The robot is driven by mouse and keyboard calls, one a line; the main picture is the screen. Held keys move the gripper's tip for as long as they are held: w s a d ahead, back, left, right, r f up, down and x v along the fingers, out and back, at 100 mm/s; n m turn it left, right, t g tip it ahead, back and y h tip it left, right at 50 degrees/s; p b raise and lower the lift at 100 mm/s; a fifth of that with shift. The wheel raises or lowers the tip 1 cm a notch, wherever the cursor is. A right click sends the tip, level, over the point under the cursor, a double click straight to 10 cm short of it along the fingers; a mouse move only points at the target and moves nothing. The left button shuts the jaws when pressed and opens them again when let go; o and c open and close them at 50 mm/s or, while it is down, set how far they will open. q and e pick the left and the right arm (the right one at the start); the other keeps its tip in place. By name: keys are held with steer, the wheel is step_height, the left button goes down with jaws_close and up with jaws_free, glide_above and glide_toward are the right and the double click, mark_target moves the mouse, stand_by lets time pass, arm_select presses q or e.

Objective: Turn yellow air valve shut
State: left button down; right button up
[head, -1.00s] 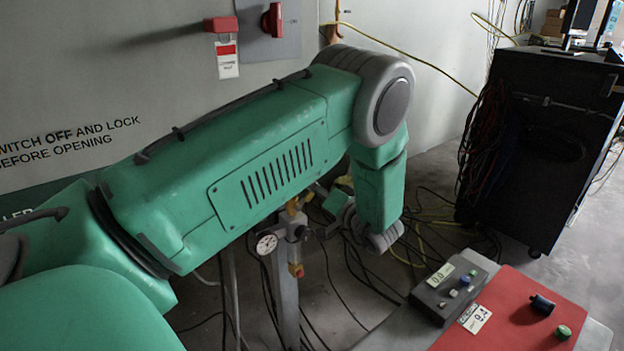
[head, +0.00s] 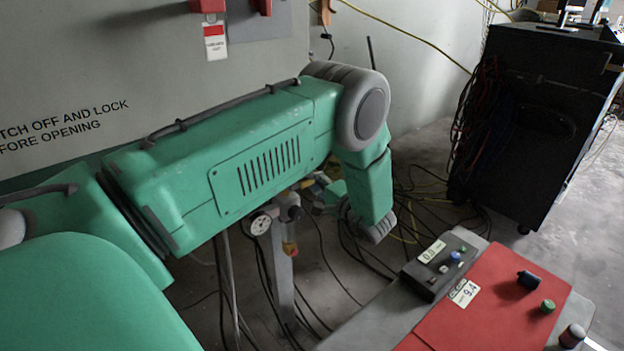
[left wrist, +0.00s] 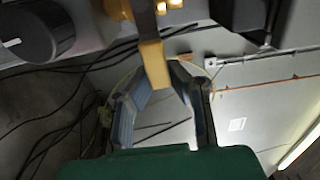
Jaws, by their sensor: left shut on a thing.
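The yellow valve handle (left wrist: 154,66) shows in the left wrist view as a short yellow-tipped lever on a grey shank. My left gripper (left wrist: 168,72) has its two dark fingers around the lever's yellow end and is shut on it. In the head view my left gripper (head: 312,190) is small and partly hidden by my green forearm, beside the valve fittings on a grey post. A round pressure gauge (head: 260,223) sits on the left of these fittings. The handle's exact angle is hard to tell in the head view. My right gripper is not in view.
A grey cabinet (head: 150,60) stands behind my arm. Loose cables (head: 340,265) lie on the floor around the post (head: 283,280). A red-topped console (head: 490,300) with knobs is at front right. A black wheeled cabinet (head: 530,130) stands at back right.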

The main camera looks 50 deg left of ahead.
arm_select(q)
steer(key=shift+d+f, duration=0.35)
steer(key=shift+f, duration=0.05)
steer(key=c, duration=1.5)
jaws_free()
steer(key=shift+w, duration=0.1)
steer(key=shift+o, duration=0.2)
steer(key=shift+d+r, duration=0.25)
steer(key=shift+r, duration=0.05)
steer(key=d, duration=1.2)
steer(key=shift+s+f, duration=0.15)
steer(key=shift+s, duration=0.25)
steer(key=shift+a, duration=0.15)
steer(key=shift+m, duration=0.3)
